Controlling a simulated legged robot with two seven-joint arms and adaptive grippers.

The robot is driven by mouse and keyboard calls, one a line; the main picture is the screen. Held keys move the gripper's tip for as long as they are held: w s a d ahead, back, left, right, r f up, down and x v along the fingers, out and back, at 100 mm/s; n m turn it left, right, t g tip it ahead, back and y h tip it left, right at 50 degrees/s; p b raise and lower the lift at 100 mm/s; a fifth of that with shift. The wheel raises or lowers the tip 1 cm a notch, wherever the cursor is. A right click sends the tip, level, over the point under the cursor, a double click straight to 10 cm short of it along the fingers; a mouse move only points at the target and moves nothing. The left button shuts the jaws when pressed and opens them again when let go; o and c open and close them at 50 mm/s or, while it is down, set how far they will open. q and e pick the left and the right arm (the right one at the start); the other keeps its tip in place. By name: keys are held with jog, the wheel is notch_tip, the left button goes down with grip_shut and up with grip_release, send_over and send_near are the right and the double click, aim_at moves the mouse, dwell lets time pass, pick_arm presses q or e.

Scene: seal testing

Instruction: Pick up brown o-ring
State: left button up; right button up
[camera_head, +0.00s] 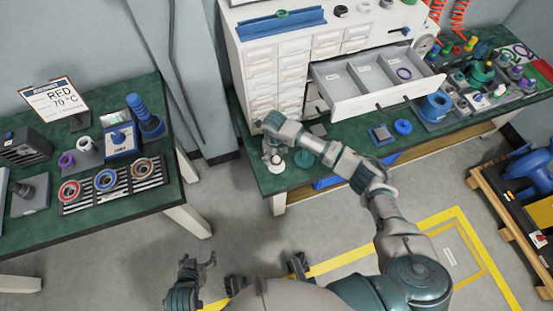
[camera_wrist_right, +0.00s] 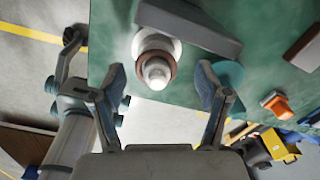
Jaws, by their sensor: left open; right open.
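A brown o-ring (camera_wrist_right: 139,66) sits around a pale stepped post (camera_wrist_right: 157,70) in the right wrist view. My right gripper (camera_wrist_right: 162,78) is open, with a finger on each side of the post and visible gaps to both. In the head view my right gripper (camera_head: 273,150) is over the front left corner of the right table and largely hides the post; the ring cannot be made out there. My left gripper (camera_head: 198,268) is open and empty, low over the floor.
The left table (camera_head: 110,222) also carries red and blue rings and a sign reading RED 70 °C (camera_head: 55,97). On the right table, a white drawer cabinet (camera_head: 276,75) has an open drawer (camera_head: 375,97) jutting forward. A teal disc (camera_head: 304,158) lies near the right gripper.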

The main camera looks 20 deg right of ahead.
jog(key=shift+a+f, duration=0.1)
jog(key=shift+f, duration=0.3)
pick_arm(q)
jog(key=shift+w+a+r+t, duration=0.15)
jog(key=shift+w+a+t, duration=0.1)
jog(key=shift+w+t, duration=0.1)
pick_arm(e)
jog(key=shift+a+r, duration=0.15)
jog(key=shift+a, duration=0.1)
pick_arm(q)
jog(key=shift+w+d, duration=0.1)
jog(key=shift+d, duration=0.15)
pick_arm(e)
jog(key=shift+d+f, duration=0.25)
jog(key=shift+f, duration=0.05)
pick_arm(q)
jog(key=shift+a, duration=0.1)
pick_arm(e)
jog(key=shift+a, duration=0.15)
jog(key=c, duration=0.7)
jog(key=shift+c, duration=0.8)
